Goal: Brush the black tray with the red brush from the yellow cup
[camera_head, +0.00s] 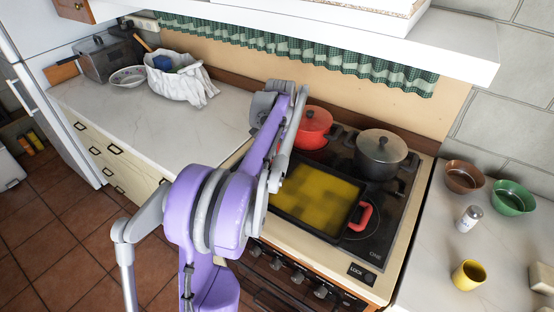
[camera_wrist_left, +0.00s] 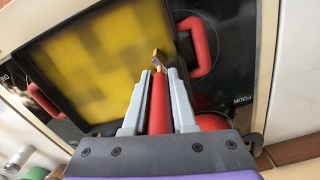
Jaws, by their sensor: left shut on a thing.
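The black tray (camera_head: 302,229) lies on the stove in the head view, with patchy yellow contents and a red handle (camera_head: 361,216) at its right end. It also fills much of the wrist view, with a red handle on each of two sides. My left gripper (camera_wrist_left: 158,82) is shut on the red brush (camera_wrist_left: 158,104), with the handle between its fingers. The brush's light tip (camera_wrist_left: 157,58) is over the tray near one end; I cannot tell whether it touches. My arm hides gripper and brush in the head view. The yellow cup (camera_head: 467,276) stands on the right counter and looks empty.
A red pot (camera_head: 312,124) and a grey lidded pot (camera_head: 380,153) stand on the stove behind the tray. A brown bowl (camera_head: 463,177), a green bowl (camera_head: 512,198) and a shaker (camera_head: 469,219) are on the right counter. The left counter's front is clear.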

